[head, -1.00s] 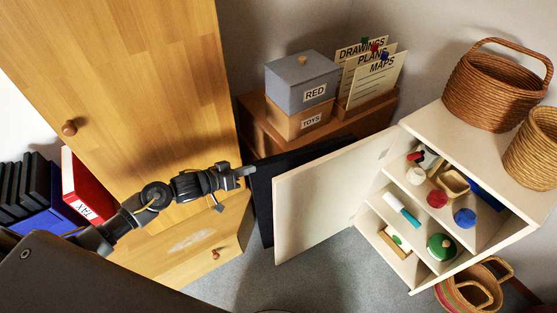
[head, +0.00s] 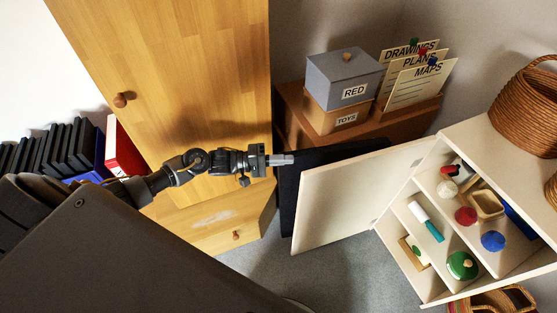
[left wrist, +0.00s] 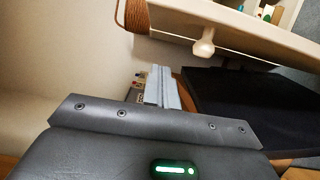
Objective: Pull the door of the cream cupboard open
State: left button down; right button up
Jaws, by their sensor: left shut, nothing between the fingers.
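The cream cupboard (head: 440,165) stands at the right in the head view. Its door (head: 355,195) is swung wide open to the left, and its shelves are exposed. In the left wrist view a pale round knob (left wrist: 204,46) sticks out from the cream door panel (left wrist: 235,28). My left gripper (head: 284,159) is shut and empty beside the door's free upper corner, with a small gap in the picture. Its closed fingers (left wrist: 161,88) also show in the left wrist view, apart from the knob. My right gripper is not in view.
A tall wooden cabinet (head: 185,70) stands behind my left arm. A dark panel (head: 288,185) is behind the cream door. A brown chest (head: 292,105) carries labelled boxes (head: 343,78) and cards. Grey floor (head: 345,270) is clear below the door.

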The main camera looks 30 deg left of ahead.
pick_arm(q)
jog(key=d, duration=0.2)
jog(key=d+p, duration=0.1)
jog(key=d, duration=0.4)
jog(key=shift+w+r+p, duration=0.1)
jog(key=shift+w+p, duration=0.2)
jog(key=shift+w, duration=0.05)
jog(key=shift+s+d, duration=0.2)
jog(key=shift+d, duration=0.15)
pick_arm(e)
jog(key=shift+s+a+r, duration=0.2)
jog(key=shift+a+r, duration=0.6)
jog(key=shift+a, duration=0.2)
pick_arm(q)
jog(key=shift+s, duration=0.1)
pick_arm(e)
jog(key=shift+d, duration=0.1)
